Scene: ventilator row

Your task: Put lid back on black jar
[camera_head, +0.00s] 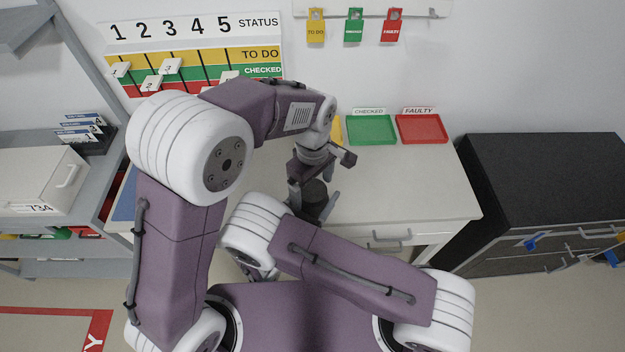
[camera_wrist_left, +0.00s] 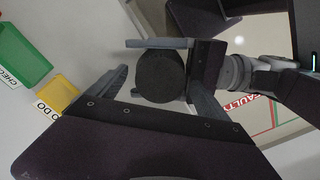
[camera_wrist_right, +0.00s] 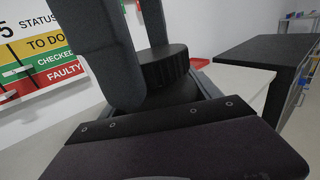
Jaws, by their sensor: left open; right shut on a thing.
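The black jar (camera_head: 314,193) stands upright at the front of the white desk. Its dark round lid (camera_wrist_left: 160,75) shows from above in the left wrist view. In the right wrist view the ribbed lid (camera_wrist_right: 165,66) sits on top of the jar body (camera_wrist_right: 170,97). My left gripper (camera_head: 312,200) is open above the jar, with its fingers pointing down, one on each side of the lid. My right gripper (camera_wrist_left: 135,70) is shut on the jar from the side. In the head view it is mostly hidden. Whether the lid is fully seated, I cannot tell.
A green tray (camera_head: 372,130), a red tray (camera_head: 422,128) and a partly hidden yellow tray (camera_head: 337,131) lie at the back of the desk (camera_head: 430,185). A black cabinet (camera_head: 545,180) stands to the right. Shelving is on the left. The desk's right part is clear.

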